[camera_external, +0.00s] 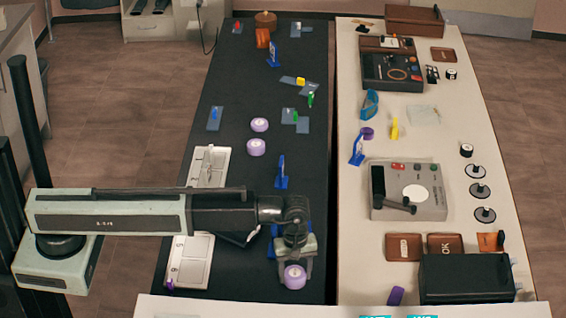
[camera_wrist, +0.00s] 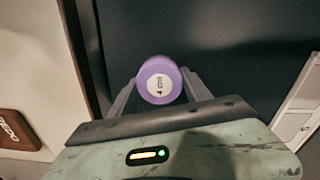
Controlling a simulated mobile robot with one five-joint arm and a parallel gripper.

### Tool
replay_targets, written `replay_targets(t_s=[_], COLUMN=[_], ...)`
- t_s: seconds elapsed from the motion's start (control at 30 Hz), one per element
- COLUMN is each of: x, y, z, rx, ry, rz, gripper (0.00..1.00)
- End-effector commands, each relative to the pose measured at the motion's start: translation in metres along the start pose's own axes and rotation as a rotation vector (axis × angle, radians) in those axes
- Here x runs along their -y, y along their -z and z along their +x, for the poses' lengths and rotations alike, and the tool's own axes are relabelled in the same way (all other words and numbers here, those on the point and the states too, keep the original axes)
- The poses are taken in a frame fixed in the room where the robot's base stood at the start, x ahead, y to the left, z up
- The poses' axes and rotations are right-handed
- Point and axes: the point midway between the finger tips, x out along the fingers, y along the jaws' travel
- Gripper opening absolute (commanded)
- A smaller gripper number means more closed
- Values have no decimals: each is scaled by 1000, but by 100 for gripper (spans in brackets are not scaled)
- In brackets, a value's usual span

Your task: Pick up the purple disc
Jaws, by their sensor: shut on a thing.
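A purple disc (camera_wrist: 160,82) with a white round label reading "4 cm" sits between the two fingers of my gripper (camera_wrist: 160,90) in the wrist view. The fingers touch it on both sides, and my gripper is shut on it. In the external view the same disc (camera_external: 295,277) shows at the end of my gripper (camera_external: 295,262), over the near end of the black table. I cannot tell whether it is lifted off the table. Two other purple discs with white tops, one farther (camera_external: 259,125) and one nearer (camera_external: 256,147), stand farther back on the black table.
The black table (camera_external: 225,75) also bears a white panel (camera_external: 207,163) at its left edge and a blue stand (camera_external: 281,172). The white table (camera_external: 400,125) on the right holds a grey device (camera_external: 430,205), brown plates and a black box (camera_external: 465,278). A narrow gap separates the tables.

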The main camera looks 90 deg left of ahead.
Motion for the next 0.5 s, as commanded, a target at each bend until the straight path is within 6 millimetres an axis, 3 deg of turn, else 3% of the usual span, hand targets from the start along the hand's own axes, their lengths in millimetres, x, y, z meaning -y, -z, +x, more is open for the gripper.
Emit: replay_targets(t_s=[0.17,0.5], x=[0,0], y=[0,0], z=[-15,-86], rx=[0,0], ry=[0,0], rz=[0,0], gripper=[12,12])
